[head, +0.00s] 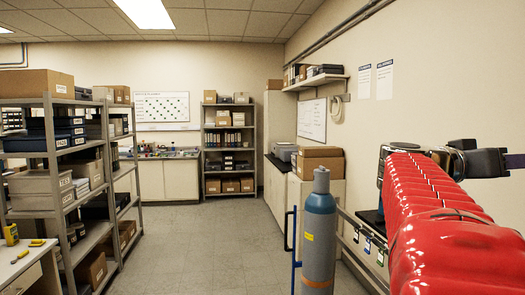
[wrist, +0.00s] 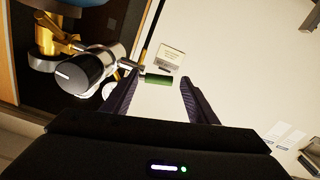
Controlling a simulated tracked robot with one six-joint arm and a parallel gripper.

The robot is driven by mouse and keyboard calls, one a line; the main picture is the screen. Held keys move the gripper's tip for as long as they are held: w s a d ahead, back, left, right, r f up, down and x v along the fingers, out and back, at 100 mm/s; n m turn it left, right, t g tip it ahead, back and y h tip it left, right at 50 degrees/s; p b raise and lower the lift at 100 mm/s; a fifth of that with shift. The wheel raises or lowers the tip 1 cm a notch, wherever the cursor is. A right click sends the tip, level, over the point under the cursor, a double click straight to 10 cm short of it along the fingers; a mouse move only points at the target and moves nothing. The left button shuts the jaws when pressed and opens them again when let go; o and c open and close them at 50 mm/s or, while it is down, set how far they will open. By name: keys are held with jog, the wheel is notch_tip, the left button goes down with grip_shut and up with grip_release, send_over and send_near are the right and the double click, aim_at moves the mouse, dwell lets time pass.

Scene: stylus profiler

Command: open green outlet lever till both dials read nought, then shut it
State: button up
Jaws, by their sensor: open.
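In the wrist view, the green outlet lever (wrist: 158,79) lies between the fingertips of my gripper (wrist: 160,84). The gripper is open, with one dark finger on each side of the lever. I cannot tell whether either finger touches it. The lever joins a silver valve body with a black round knob (wrist: 83,76) that bears a white line. A brass fitting (wrist: 48,40) sits left of the knob. No dial face can be read in either view. The head view does not show the lever; my red arm fills its right side.
In the wrist view, a small label (wrist: 171,56) is on the pale wall behind the lever. In the head view, a grey-blue gas cylinder (head: 320,235) stands left of my arm. Shelving (head: 48,180) lines the left. The floor between is clear.

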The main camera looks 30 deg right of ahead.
jog(key=shift+s+d, duration=0.15)
jog(key=shift+d, duration=0.15)
jog(key=c, duration=0.9)
jog(key=shift+a, duration=0.25)
jog(key=shift+c, duration=0.8)
jog(key=shift+d, duration=0.2)
